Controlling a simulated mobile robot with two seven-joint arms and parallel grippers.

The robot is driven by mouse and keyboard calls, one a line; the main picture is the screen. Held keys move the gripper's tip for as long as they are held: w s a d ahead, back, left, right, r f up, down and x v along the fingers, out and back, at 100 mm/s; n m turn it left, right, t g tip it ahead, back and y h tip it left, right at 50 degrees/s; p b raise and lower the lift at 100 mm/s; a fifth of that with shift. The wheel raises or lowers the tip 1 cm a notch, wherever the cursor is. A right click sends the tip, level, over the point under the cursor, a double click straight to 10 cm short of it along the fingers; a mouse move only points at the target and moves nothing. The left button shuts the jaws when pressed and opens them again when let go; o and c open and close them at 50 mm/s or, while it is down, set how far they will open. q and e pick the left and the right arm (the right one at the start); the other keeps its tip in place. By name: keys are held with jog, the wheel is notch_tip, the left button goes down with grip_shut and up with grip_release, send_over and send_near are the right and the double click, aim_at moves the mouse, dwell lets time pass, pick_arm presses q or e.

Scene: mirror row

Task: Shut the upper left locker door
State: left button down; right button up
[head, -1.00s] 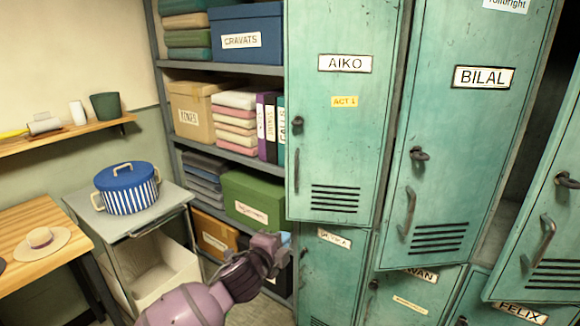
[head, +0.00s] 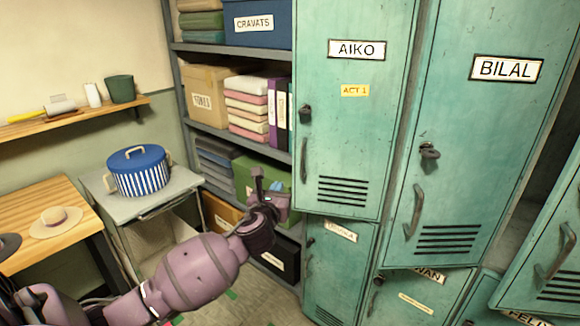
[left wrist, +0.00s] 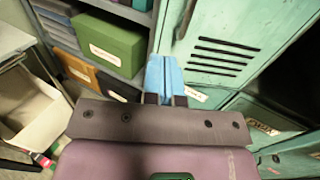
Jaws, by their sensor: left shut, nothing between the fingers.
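The upper left locker door (head: 350,130) is turquoise, with an AIKO label, a yellow ACT 1 tag, and a lock and handle on its left side. Its lower left corner juts a little past the locker door below (head: 338,265), so it looks slightly ajar; the exact gap is hard to tell. Its lower part with vents also shows in the left wrist view (left wrist: 225,35). My left gripper (head: 276,187) is shut and empty, just left of the door's lower left edge. Its light blue fingers (left wrist: 164,75) point up beside that edge. My right gripper is out of view.
The BILAL door (head: 470,150) is right of it, and another door (head: 550,250) stands open at far right. Shelves with boxes (head: 212,100) are behind my left gripper. A cabinet with a striped pot (head: 140,172) and a wooden table (head: 40,210) stand left.

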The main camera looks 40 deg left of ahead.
pick_arm(q)
jog(key=b+x, duration=0.1)
jog(key=x, duration=1.2)
jog(key=shift+w, duration=0.25)
jog(key=shift+a, duration=0.1)
